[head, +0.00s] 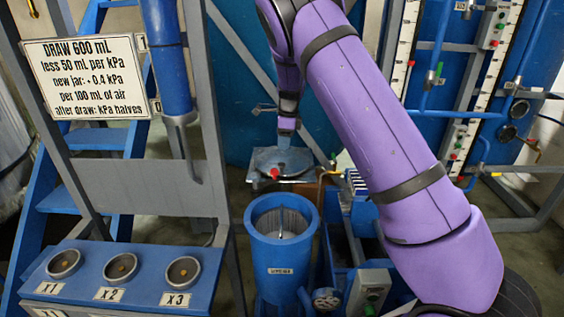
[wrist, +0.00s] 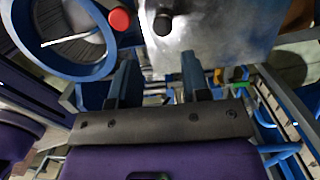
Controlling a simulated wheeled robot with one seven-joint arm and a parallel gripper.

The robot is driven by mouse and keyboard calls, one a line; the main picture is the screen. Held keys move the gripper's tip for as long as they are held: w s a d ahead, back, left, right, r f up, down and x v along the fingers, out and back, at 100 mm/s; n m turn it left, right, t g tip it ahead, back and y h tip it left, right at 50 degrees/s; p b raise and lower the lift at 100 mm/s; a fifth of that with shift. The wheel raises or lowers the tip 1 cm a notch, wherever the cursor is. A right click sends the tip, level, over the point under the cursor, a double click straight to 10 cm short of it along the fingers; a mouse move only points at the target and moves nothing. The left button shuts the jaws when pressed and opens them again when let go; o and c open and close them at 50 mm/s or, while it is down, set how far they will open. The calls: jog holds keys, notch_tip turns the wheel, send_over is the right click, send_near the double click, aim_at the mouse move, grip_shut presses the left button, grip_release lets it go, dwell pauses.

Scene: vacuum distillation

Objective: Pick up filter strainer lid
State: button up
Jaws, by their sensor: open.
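The filter strainer lid (head: 296,162) looks like a grey metal plate, lying roughly flat behind the open strainer in the head view. A red knob (head: 275,173) shows at its near edge. The blue cylindrical strainer (head: 263,262) stands open, with a pale ribbed inside and a thin rod. My gripper (head: 287,137) is above the lid, pointing down. In the wrist view the grey plate (wrist: 232,35) with a black knob (wrist: 162,25) lies beyond my open, empty gripper (wrist: 158,70). I cannot tell whether the fingers touch it.
The strainer rim (wrist: 82,69) and a red knob (wrist: 119,19) are close by in the wrist view. A blue trough (head: 345,240) stands right of the strainer. A blue panel with three round ports (head: 122,268) and a grey frame (head: 150,188) stand at left.

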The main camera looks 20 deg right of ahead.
aim_at(281, 164)
jog(key=f, duration=0.5)
jog(key=shift+w+a, duration=0.15)
jog(key=shift+a, duration=0.15)
jog(key=shift+w+f, duration=0.2)
jog(key=shift+f, duration=2.4)
jog(key=shift+r, duration=0.1)
grip_shut()
